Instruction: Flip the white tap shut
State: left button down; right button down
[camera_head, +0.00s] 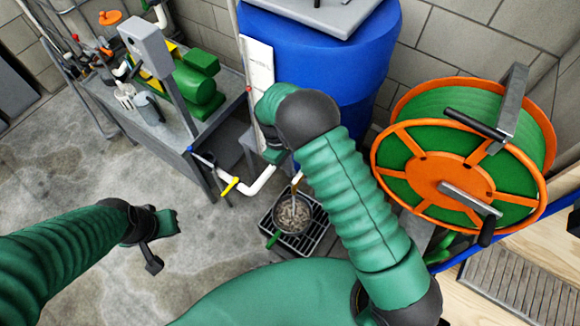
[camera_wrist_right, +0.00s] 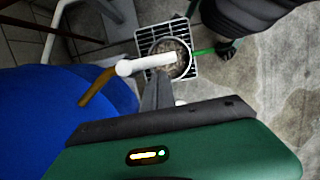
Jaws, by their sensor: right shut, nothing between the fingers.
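The tap shows in the right wrist view as a white piece (camera_wrist_right: 150,63) on a brass-brown pipe (camera_wrist_right: 97,86) beside the blue barrel (camera_wrist_right: 60,120). My right gripper (camera_head: 276,156) is shut and empty, low in front of the barrel. In the right wrist view its grey fingers (camera_wrist_right: 156,92) reach up just below the white piece; I cannot tell whether they touch it. My left gripper (camera_head: 152,245) hangs over bare floor at the left; its jaws are unclear.
A round pan of gravel (camera_head: 294,214) with a green handle sits on a floor grate (camera_head: 318,225) below the tap. A white pipe with a yellow valve (camera_head: 229,186) runs left of it. An orange hose reel (camera_head: 455,165) stands right. A workbench (camera_head: 190,130) stands left.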

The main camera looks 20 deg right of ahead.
jog(key=shift+s+d, duration=0.15)
